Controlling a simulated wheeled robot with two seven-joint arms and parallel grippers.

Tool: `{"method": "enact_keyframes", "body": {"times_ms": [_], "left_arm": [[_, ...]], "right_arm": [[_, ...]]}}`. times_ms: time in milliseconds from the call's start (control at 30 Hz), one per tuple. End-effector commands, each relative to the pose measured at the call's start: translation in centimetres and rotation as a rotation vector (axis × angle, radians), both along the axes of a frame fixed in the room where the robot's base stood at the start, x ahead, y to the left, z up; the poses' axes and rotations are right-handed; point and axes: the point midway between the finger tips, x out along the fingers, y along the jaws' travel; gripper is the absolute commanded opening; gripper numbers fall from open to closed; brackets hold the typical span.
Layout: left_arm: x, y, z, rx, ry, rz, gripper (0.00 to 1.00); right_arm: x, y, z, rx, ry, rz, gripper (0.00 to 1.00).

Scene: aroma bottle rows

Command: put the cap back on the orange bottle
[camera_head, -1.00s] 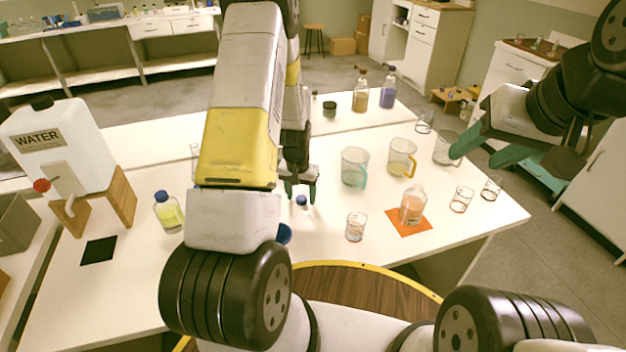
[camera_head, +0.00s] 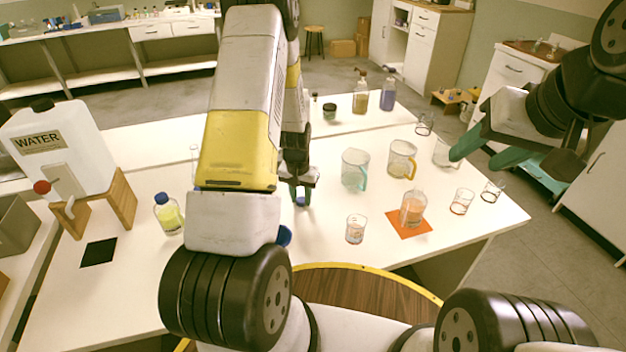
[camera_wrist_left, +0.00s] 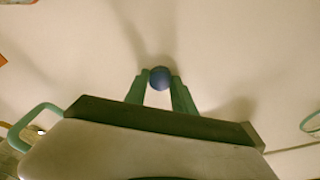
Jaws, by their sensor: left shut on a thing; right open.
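The orange bottle (camera_head: 413,210), clear with orange liquid and no cap on its neck, stands upright on an orange square mat (camera_head: 396,226) at the right of the table. A small blue cap (camera_head: 300,201) is at the table's middle. My left gripper (camera_head: 301,190) points down over it and is shut on it; the left wrist view shows the blue cap (camera_wrist_left: 160,78) between the green fingertips (camera_wrist_left: 160,86). Whether the cap touches the table is hard to tell. My right gripper (camera_head: 480,150) is open and empty above the table's right edge.
A beaker (camera_head: 356,229) stands between the left gripper and the bottle. Mugs with teal (camera_head: 355,170) and orange (camera_head: 402,160) handles stand behind. Glasses (camera_head: 462,201) stand right of the bottle. A yellow bottle (camera_head: 168,214) and the water tank (camera_head: 60,150) are at left.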

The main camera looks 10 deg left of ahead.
Motion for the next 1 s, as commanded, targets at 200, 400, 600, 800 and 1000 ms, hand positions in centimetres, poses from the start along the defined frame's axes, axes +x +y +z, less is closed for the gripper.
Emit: {"method": "enact_keyframes", "body": {"times_ms": [200,400,600,800,1000], "left_arm": [[0.1,0.0,3.6,0.001,-0.006,0.0,0.0],[0.1,0.0,7.5,0.0,-0.004,0.0,0.0],[0.0,0.0,9.5,0.0,-0.001,0.0,0.0],[0.0,0.0,9.8,0.0,0.0,0.0,0.0],[0.0,0.0,9.8,0.0,0.0,0.0,0.0]], "right_arm": [[0.0,0.0,0.0,0.0,0.0,0.0,0.52],[0.0,0.0,0.0,0.0,0.0,0.0,0.52],[0.0,0.0,0.0,0.0,0.0,0.0,0.52],[0.0,0.0,0.0,0.0,0.0,0.0,0.52],[0.0,0.0,0.0,0.0,0.0,0.0,0.59]]}}
